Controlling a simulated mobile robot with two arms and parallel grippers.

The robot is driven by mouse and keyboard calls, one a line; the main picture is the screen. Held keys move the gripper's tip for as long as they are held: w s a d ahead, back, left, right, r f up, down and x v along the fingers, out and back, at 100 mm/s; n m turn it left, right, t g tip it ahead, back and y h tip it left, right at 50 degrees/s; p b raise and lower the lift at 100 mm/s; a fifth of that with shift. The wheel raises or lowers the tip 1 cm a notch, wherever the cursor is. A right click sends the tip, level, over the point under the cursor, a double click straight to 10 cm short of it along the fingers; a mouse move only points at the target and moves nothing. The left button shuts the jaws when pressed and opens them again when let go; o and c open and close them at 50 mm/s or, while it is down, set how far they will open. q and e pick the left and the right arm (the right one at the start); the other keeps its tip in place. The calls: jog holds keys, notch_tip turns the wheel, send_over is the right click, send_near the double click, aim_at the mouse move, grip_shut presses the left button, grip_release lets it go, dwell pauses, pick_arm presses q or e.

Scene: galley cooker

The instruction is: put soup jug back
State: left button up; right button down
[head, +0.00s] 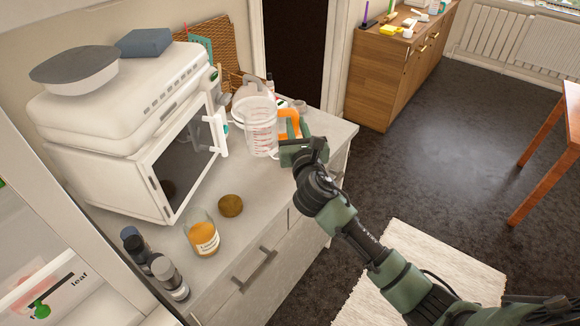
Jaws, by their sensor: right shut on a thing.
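A clear measuring jug (260,138) with red marks stands upright toward the far end of the grey worktop, right of the microwave; I take it to be the soup jug. My right gripper (284,150) reaches in from the right and is shut at the jug's right side, where its handle is. The gripper hides most of the handle. I cannot tell whether the jug's base touches the worktop. The white microwave (110,188) has a dark glass front and a white handle. My left gripper is not in view.
An orange item (290,122) is close behind my right gripper. A glass jar (201,232) with orange contents, a brown round item (230,205) and dark-capped bottles (170,278) stand nearer on the worktop (262,195). A white appliance (120,97) sits on the microwave.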

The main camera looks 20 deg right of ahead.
jog(key=shift+f+b, duration=1.8)
jog(key=shift+f, duration=4.75)
jog(key=shift+f, duration=0.15)
jog(key=c, duration=1.3)
grip_release()
